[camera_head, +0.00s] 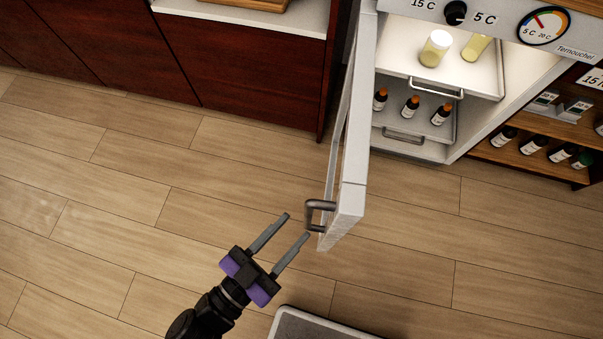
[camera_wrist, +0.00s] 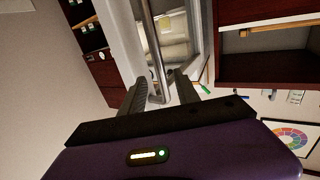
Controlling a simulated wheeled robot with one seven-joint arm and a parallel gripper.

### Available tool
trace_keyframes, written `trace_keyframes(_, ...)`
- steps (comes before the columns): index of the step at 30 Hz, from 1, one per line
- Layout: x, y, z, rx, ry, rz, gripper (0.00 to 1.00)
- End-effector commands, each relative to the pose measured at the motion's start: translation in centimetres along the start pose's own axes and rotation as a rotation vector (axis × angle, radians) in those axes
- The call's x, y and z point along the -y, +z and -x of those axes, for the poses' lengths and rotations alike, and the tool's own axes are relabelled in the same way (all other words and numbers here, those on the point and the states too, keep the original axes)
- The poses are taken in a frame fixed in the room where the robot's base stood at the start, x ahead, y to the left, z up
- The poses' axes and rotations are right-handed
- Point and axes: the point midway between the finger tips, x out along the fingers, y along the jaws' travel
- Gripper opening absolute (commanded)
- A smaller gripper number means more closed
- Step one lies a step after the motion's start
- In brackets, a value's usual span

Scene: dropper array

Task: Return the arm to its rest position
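My gripper (camera_head: 297,226) is open, with its two grey fingers spread apart and nothing visible held between them. In the head view its fingertips are just left of the handle (camera_head: 318,212) of the open white fridge door (camera_head: 350,180). In the wrist view my gripper (camera_wrist: 160,88) shows both fingers, with a grey bar, which looks like the door handle (camera_wrist: 152,45), seen in line with the gap between them. I cannot tell whether the fingers touch the handle. The arm reaches in from the bottom of the head view.
The open fridge (camera_head: 480,70) holds jars on an upper tray and small dark bottles on a lower one. A shelf (camera_head: 545,160) with more bottles is at right. Dark red cabinets (camera_head: 230,60) stand at the back left. The wooden floor (camera_head: 130,210) at left is clear.

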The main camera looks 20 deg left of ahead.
Motion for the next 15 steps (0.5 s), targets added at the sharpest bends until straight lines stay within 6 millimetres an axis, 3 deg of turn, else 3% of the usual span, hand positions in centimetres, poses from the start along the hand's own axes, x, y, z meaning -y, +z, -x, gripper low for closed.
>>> trace_keyframes(6, 0.0, 0.0, 1.7, 0.000, 0.000, 0.001, 0.38)
trace_keyframes(15, 0.0, 0.0, 1.8, -0.001, 0.001, 0.000, 0.38)
